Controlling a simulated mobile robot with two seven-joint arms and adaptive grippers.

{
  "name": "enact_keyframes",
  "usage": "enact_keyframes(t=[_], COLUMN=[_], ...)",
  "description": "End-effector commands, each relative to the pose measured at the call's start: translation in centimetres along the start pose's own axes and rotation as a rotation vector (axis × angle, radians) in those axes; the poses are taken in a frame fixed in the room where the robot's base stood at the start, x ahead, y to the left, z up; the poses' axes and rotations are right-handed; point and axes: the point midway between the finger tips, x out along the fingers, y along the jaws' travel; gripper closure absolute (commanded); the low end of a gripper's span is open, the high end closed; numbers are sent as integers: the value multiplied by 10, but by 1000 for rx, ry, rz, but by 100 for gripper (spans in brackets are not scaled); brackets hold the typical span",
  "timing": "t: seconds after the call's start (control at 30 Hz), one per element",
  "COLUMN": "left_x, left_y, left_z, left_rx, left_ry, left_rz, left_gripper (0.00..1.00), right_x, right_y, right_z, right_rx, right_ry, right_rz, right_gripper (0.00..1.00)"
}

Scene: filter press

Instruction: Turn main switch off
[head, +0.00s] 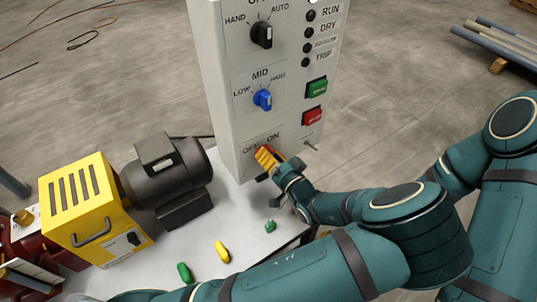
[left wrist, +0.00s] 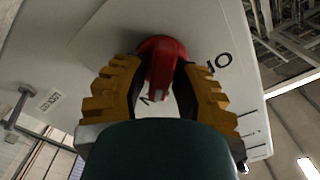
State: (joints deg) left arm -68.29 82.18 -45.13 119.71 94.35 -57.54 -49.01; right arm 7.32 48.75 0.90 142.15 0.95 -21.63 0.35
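The main switch is a red rotary knob (left wrist: 161,68) with a raised handle, on the front of the grey control cabinet (head: 235,145), low down by the OFF and ON labels. My left gripper (head: 267,158) is at this switch, and its yellow fingers cover most of the knob in the head view. In the left wrist view its two fingers (left wrist: 163,85) stand on either side of the red handle, with gaps beside it, so they look open around it. Which label the handle points at I cannot tell.
Above the switch are a blue selector (head: 263,99), a black selector (head: 262,34), a green button (head: 317,88) and a red button (head: 313,117). On the table (head: 240,207) stand a yellow pump unit (head: 85,205) and dark motor (head: 165,172). Small green and yellow pieces (head: 221,251) lie in front.

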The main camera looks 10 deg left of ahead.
Motion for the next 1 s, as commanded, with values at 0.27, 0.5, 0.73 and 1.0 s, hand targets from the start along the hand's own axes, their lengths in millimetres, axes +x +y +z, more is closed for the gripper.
enact_keyframes(t=[0.27,0.5,0.73,1.0], left_x=[0,1,1,1], left_y=[0,0,0,-2], left_z=[0,1,2,3], left_rx=[-2,-55,-202,-451], left_ry=[0,-1,-3,-3], left_rz=[-1,-1,-2,-3], left_gripper=[100,100,100,100], right_x=[0,4,12,25], right_y=[0,1,4,10], right_z=[0,1,5,12], right_rx=[0,-1,-3,-7], right_ry=[0,-2,-10,-23], right_rz=[0,0,-1,-2], right_gripper=[100,100,100,100])
